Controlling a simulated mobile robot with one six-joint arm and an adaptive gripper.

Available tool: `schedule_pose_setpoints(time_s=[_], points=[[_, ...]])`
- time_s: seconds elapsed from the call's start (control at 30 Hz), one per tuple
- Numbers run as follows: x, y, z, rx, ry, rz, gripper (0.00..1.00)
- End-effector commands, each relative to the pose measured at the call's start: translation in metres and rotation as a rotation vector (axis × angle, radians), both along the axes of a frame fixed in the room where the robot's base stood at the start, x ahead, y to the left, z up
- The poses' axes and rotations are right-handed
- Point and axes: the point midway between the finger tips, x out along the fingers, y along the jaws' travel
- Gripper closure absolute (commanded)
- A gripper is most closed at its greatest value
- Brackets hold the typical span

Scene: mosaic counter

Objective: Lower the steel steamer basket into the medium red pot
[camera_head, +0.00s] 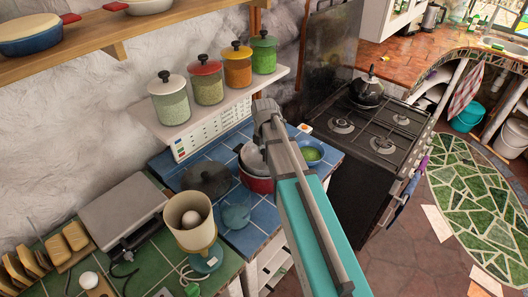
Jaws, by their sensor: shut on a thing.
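The medium red pot (257,184) stands on the blue-tiled counter, partly covered by my arm. The grey steel steamer basket (249,159) shows at the pot's mouth, just under my gripper (263,140). Its lower part is hidden by the pot's rim, and my arm covers its right side. I cannot tell whether it rests in the pot or hangs slightly above its floor. My gripper points down over the pot and is shut on the basket; its fingertips are mostly hidden by my own arm.
A dark lid (207,180) lies left of the pot, and a blue bowl (311,153) stands right. A shelf with jars (205,85) is behind. The stove (375,130) is right.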

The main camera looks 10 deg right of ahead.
Motion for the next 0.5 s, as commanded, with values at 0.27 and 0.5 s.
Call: schedule_pose_setpoints(time_s=[0.27, 0.5], points=[[0.0000, -0.0002, -0.0073, 0.000, 0.000, 0.000, 1.00], [0.0000, -0.0002, -0.0077, 0.000, 0.000, 0.000, 1.00]])
